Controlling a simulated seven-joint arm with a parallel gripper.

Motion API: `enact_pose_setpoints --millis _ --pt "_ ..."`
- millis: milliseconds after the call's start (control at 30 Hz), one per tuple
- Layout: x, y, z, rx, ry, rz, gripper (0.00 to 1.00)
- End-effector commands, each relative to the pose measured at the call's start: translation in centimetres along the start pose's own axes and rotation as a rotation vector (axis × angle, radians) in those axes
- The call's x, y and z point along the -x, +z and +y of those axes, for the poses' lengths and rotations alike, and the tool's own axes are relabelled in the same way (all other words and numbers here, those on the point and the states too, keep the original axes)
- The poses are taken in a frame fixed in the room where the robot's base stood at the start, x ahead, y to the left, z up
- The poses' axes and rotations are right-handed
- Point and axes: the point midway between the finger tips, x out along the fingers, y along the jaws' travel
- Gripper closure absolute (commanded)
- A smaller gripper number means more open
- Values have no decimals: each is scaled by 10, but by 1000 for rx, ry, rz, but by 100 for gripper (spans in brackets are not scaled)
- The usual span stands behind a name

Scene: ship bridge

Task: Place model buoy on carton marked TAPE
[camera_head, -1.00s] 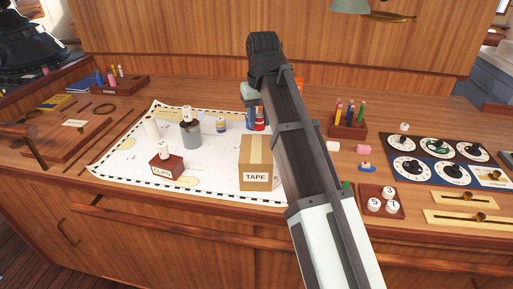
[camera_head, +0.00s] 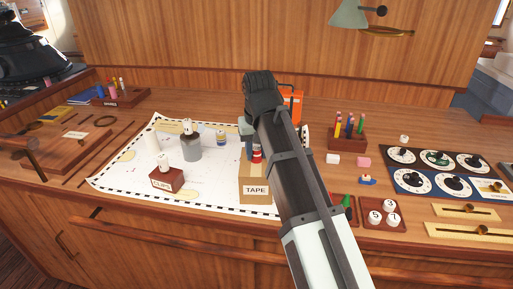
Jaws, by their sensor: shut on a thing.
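The carton marked TAPE (camera_head: 255,190) stands at the front of the chart, right of the clips box. My gripper (camera_head: 250,150) points down over the carton, partly hidden by my arm. It is shut on a small red and white thing (camera_head: 257,155), which appears to be the model buoy. The buoy overlaps the carton's top in the picture. I cannot tell whether it touches the top or hangs just above it. My arm hides the carton's right side and part of the buoy.
On the chart (camera_head: 120,178) stand a clips box (camera_head: 167,181), a grey pot (camera_head: 190,148) and a small blue and white can (camera_head: 221,138).

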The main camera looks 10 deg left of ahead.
Motion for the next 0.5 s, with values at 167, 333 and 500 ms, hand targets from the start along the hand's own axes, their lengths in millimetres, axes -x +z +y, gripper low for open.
enact_pose_setpoints --millis 167,333,500 --pt "-3 0 0 0 0 0 94" --pt "-3 0 0 0 0 0 51" --pt "-3 0 0 0 0 0 41"
